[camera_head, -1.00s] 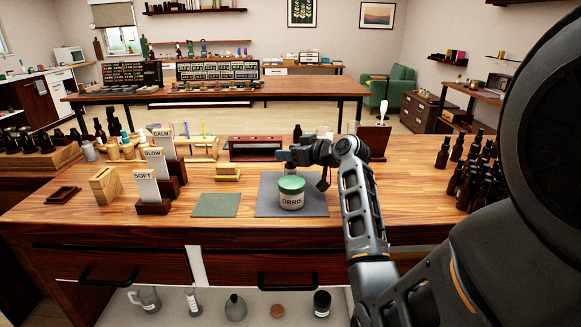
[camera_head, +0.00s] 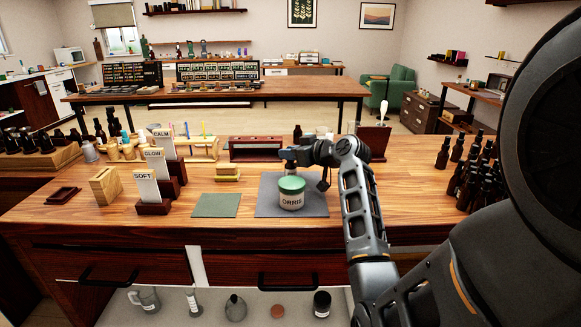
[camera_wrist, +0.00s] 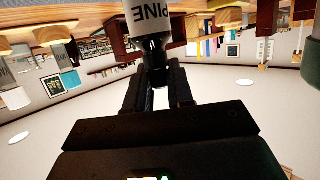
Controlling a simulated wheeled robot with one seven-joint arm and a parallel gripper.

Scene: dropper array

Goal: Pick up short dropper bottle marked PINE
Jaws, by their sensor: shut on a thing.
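The PINE bottle shows in the wrist view, with its pale label (camera_wrist: 152,16) reading PINE and a dark neck and top (camera_wrist: 156,68) between the fingers. My gripper (camera_wrist: 157,85) is shut on that dark top end. In the head view my gripper (camera_head: 290,160) is over the grey mat, just above or behind the ORRIS jar. I cannot make out the PINE bottle in the head view; the gripper and jar seem to hide it.
The ORRIS jar (camera_head: 291,196), with a green lid, stands on the grey mat (camera_head: 263,208). A green mat (camera_head: 216,205) lies to its left. Label stands (camera_head: 148,190) are at the left, dark bottles (camera_head: 470,170) crowd the right.

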